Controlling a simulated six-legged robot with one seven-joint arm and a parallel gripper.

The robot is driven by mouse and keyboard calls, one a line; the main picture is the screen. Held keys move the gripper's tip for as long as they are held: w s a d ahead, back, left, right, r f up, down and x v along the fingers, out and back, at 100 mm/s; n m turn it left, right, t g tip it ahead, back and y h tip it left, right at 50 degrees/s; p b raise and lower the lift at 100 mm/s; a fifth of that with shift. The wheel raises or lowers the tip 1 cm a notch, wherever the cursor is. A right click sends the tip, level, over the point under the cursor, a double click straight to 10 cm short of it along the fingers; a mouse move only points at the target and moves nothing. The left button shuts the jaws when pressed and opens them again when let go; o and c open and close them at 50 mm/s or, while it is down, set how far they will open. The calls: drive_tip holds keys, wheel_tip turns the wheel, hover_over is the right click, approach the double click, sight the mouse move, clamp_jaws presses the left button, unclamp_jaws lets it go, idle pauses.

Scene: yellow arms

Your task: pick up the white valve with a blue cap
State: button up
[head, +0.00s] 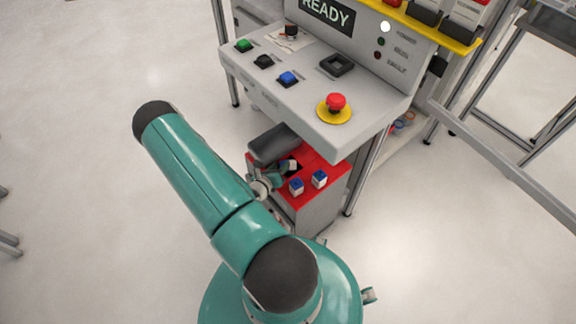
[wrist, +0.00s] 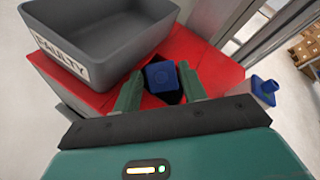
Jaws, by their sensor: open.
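My gripper (wrist: 160,88) is open, its two green fingers pointing down toward the red top of a grey cart. A valve with a blue cap (wrist: 162,75) shows between the fingertips in the wrist view, over a dark opening; I cannot tell whether the fingers touch it. A second blue-capped valve (wrist: 264,87) stands to the right of the fingers. In the head view two white valves with blue caps, a left one (head: 296,187) and a right one (head: 319,179), stand on the red top. My gripper (head: 280,180) is small and partly hidden there.
A grey bin (wrist: 100,40) labelled FAULTY sits on the red top (wrist: 200,55), left of and beyond the fingers. A grey control panel (head: 310,90) with buttons and a red emergency stop (head: 336,102) overhangs the cart. Metal posts stand nearby; open floor lies left.

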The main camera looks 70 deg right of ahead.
drive_tip(key=shift+x, duration=0.9)
drive_tip(key=c, duration=0.7)
drive_tip(key=shift+c, duration=0.2)
drive_tip(key=shift+r, duration=0.1)
